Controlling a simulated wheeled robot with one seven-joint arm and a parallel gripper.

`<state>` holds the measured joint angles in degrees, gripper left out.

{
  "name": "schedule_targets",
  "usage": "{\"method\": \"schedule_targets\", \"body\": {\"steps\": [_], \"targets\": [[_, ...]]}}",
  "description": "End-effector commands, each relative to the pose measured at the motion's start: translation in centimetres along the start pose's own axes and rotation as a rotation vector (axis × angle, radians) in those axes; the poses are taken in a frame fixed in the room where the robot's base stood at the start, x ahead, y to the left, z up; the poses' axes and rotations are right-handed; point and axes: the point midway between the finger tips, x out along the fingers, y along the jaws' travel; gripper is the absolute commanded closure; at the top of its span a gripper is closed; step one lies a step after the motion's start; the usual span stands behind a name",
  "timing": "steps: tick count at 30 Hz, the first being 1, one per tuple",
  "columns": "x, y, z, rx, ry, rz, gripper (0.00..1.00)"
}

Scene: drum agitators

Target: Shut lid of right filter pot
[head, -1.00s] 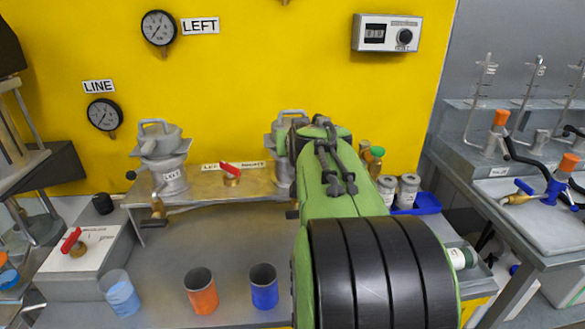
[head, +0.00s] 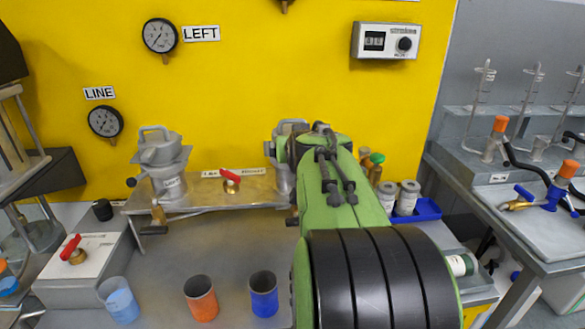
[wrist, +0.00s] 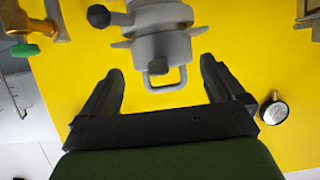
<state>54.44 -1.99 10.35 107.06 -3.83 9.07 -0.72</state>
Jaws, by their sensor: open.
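The right filter pot (head: 285,182) is grey and stands at the right end of the metal shelf, partly hidden behind my arm in the head view. Its lid handle (head: 291,124) shows at the top. In the wrist view, which is upside down, the pot (wrist: 158,18) hangs from the top edge with its loop handle (wrist: 165,78) lowest. My gripper (wrist: 160,78) is open and empty, its two dark fingers on either side of the handle, apart from it. I cannot tell how far the lid is open.
The similar left filter pot (head: 168,182) stands at the shelf's left end. A red-handled valve (head: 231,181) sits between the pots. Orange (head: 201,299) and blue (head: 264,294) cups stand on the bench in front. Grey jars (head: 407,197) are right of my arm.

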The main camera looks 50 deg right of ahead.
Motion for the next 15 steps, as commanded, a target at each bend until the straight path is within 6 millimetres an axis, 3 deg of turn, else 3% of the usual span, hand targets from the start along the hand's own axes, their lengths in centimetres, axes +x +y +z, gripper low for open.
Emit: {"method": "schedule_targets", "body": {"steps": [15], "targets": [[-6.7,-0.1,-0.1,0.0,0.002,-0.001,0.04]]}}
